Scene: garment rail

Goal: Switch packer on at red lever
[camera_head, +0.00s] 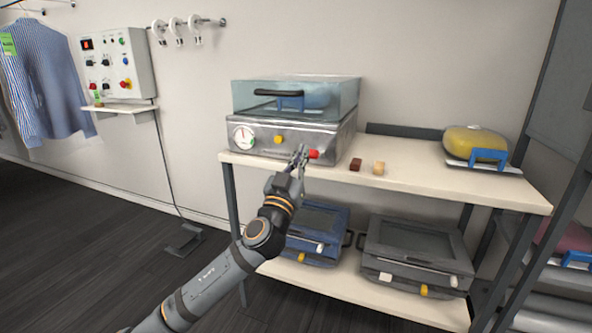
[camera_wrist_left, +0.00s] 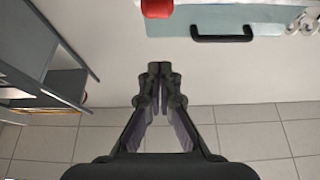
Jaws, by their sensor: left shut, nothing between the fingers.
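The packer (camera_head: 278,137) is a steel box with a clear bluish lid (camera_head: 335,98) on the bench. Its front has a dial, a yellow knob (camera_head: 278,139) and the red lever (camera_head: 313,154) near the right end. My left gripper (camera_head: 301,152) is shut and empty, just left of the red lever in the head view; I cannot tell whether they touch. In the left wrist view the shut fingertips (camera_wrist_left: 160,76) point toward a red part (camera_wrist_left: 157,8) at the top edge, apparently the lever, and the lid's black handle (camera_wrist_left: 222,38) shows at right. My right gripper is not in view.
Small brown (camera_head: 355,164) and tan (camera_head: 378,168) blocks lie on the bench (camera_head: 430,178), right of the packer. A yellow-topped item with a blue handle (camera_head: 489,155) stands at its far end. Two machines sit on the lower shelf. A control box (camera_head: 116,62) hangs at left.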

